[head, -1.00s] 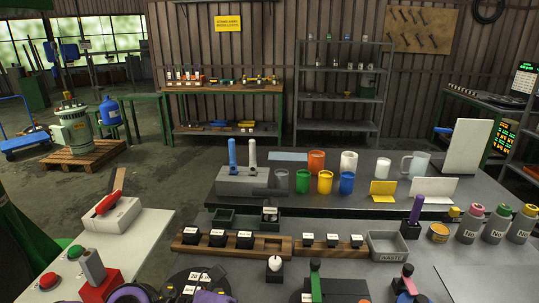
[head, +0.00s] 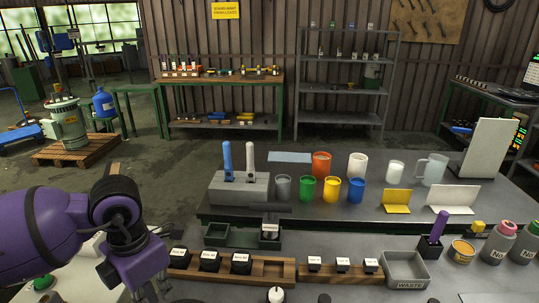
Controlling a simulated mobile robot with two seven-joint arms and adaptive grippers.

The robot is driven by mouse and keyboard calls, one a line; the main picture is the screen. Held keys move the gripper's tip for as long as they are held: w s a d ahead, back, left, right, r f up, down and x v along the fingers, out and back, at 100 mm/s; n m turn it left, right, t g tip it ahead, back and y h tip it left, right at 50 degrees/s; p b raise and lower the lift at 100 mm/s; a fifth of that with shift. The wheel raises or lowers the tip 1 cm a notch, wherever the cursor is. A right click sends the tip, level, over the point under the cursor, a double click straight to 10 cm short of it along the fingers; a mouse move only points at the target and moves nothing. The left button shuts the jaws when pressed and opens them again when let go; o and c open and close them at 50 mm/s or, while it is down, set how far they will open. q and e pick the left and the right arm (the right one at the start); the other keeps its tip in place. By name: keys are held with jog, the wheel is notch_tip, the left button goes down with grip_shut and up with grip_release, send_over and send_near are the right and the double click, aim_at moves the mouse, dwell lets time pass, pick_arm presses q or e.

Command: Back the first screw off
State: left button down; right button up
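No screw can be made out for certain. A small device with a pale label (head: 270,228) stands at the middle of the bench beside dark green trays (head: 228,236); its details are too small to tell. A blue-handled tool (head: 227,158) and a white-handled tool (head: 250,160) stand upright in a grey block (head: 238,188). My purple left arm comes in from the left, and its gripper (head: 150,291) points down at the lower edge, left of the wooden rack. Its fingertips are cut off, so its opening is unclear. My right gripper is out of view.
A wooden rack (head: 282,271) with several black labelled blocks crosses the front. A grey waste bin (head: 405,269) stands to its right. Behind are coloured cups (head: 331,188), a yellow folded card (head: 396,200) and a purple-handled tool (head: 439,225). Bottles (head: 498,241) stand at the right.

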pick_arm(q)
jog(key=f+b, duration=0.1)
jog(key=f, duration=0.2)
jog(key=f+b, duration=0.1)
jog(key=f, duration=0.1)
jog(key=shift+s+f+b, duration=0.2)
jog(key=shift+f+b, duration=0.15)
jog(key=shift+f, duration=0.05)
jog(key=shift+f+b, duration=0.3)
jog(key=shift+f, duration=0.2)
jog(key=shift+s+d, duration=0.1)
jog(key=shift+s, duration=0.05)
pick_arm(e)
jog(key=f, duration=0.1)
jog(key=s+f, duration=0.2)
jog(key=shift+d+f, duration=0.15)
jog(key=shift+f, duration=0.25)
